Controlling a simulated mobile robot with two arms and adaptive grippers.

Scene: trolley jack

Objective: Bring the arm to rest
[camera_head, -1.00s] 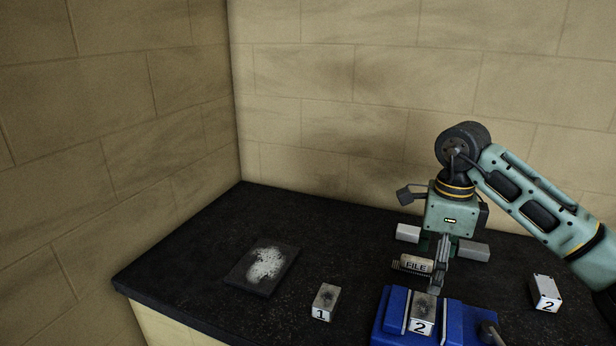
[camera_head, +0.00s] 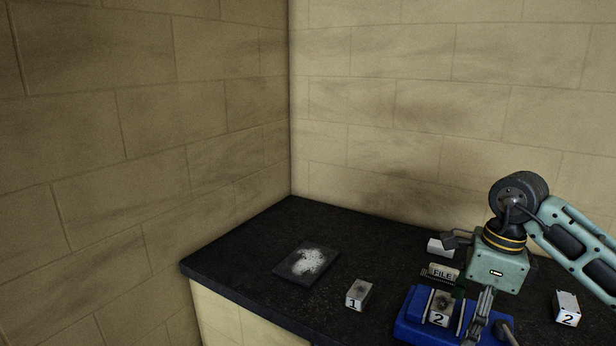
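My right arm comes in from the right edge, with its wrist bent so that the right gripper (camera_head: 481,318) points down. The gripper is over the right part of the blue vise (camera_head: 413,325), in front of the file stand. Its fingers look narrow from this side, so I cannot tell whether they are open or shut, or whether they touch the vise. A metal block labelled 2 (camera_head: 440,307) sits between the vise jaws. The holder labelled FILE (camera_head: 442,273) stands behind the vise. My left gripper is not in view.
A block labelled 1 (camera_head: 358,294) stands left of the vise. Another block labelled 2 (camera_head: 566,308) stands to the right. A dark plate with pale powder (camera_head: 306,263) lies on the black benchtop (camera_head: 240,272). Brick walls (camera_head: 390,110) close off the back and left.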

